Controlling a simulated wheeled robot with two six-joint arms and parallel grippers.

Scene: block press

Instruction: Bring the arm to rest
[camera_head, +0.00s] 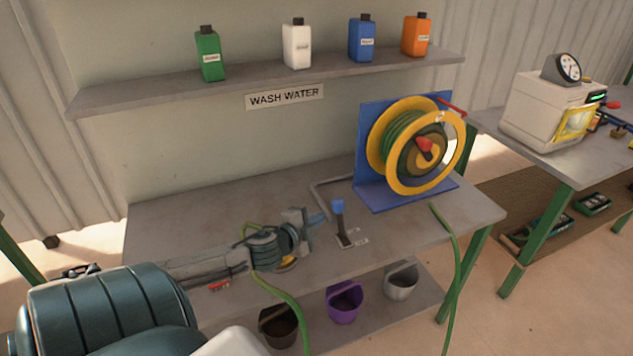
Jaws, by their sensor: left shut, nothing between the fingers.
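My left arm comes in from the lower left and reaches over the grey workbench (180,222). My left gripper (318,221) is shut and empty. In the picture its fingertips lie just left of a small lever with a blue knob (338,205). The lever stands upright on a small plate on the bench; I cannot tell whether the fingers touch it. My wrist and forearm hide part of the bench's left front. My right gripper is not in view.
A hose reel (418,146) on a blue stand (373,145) is at the bench's right, with a green hose (449,235) hanging off the front. Bottles line the shelf (140,92) above. Buckets (345,303) sit below. A white machine (545,108) stands on another table.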

